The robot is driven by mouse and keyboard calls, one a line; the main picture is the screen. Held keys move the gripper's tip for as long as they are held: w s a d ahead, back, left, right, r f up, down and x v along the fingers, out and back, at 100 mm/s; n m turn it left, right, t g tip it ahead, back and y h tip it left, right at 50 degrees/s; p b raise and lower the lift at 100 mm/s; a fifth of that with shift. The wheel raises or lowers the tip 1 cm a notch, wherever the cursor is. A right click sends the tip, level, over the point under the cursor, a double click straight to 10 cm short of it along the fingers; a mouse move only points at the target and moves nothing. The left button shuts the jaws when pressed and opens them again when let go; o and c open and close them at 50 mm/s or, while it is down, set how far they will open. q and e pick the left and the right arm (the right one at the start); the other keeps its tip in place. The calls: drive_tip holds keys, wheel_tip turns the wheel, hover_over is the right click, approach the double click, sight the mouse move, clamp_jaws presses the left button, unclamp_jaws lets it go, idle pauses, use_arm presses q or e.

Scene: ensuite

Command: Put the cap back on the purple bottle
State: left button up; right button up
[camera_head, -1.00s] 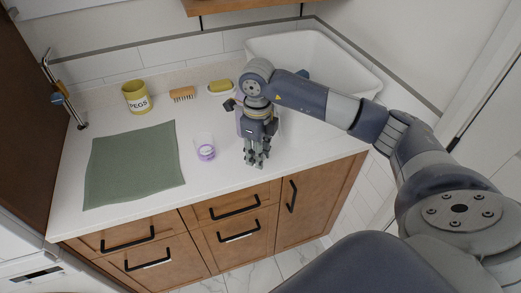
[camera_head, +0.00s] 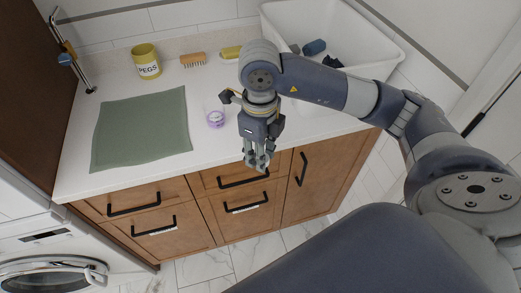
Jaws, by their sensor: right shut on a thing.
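A small purple and clear thing with a pale top (camera_head: 215,119) stands on the white counter, right of the green cloth. It is the only purple thing I can make out, and I cannot tell its exact shape. My right gripper (camera_head: 257,164) points down at the counter's front edge, to the right of the purple thing and apart from it. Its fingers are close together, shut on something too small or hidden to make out. I cannot pick out a separate cap. My left gripper is not in view.
A green cloth (camera_head: 142,128) lies flat at left. A yellow PEGS pot (camera_head: 146,62), a brush (camera_head: 193,60) and a yellow item (camera_head: 231,52) stand along the back. A white basin (camera_head: 385,62) holding dark items is at right. A metal tap-like fitting (camera_head: 66,55) rises at far left.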

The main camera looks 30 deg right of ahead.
drive_tip(key=n, duration=0.3)
drive_tip(key=shift+s+a+r+n, duration=0.15)
drive_tip(key=shift+n, duration=0.15)
drive_tip(key=n, duration=0.4)
drive_tip(key=shift+s+a+r, duration=0.15)
drive_tip(key=shift+s+a, duration=0.05)
drive_tip(key=n, duration=0.4)
drive_tip(key=shift+s+a+r, duration=0.15)
drive_tip(key=shift+s+a, duration=0.05)
drive_tip(key=shift+s, duration=0.05)
drive_tip(key=n, duration=0.6)
drive_tip(key=s+n, duration=0.1)
drive_tip(key=n, duration=0.5)
drive_tip(key=s+a+r+n, duration=0.1)
drive_tip(key=n, duration=0.5)
drive_tip(key=shift+s+a, duration=0.1)
drive_tip(key=shift+s, duration=0.05)
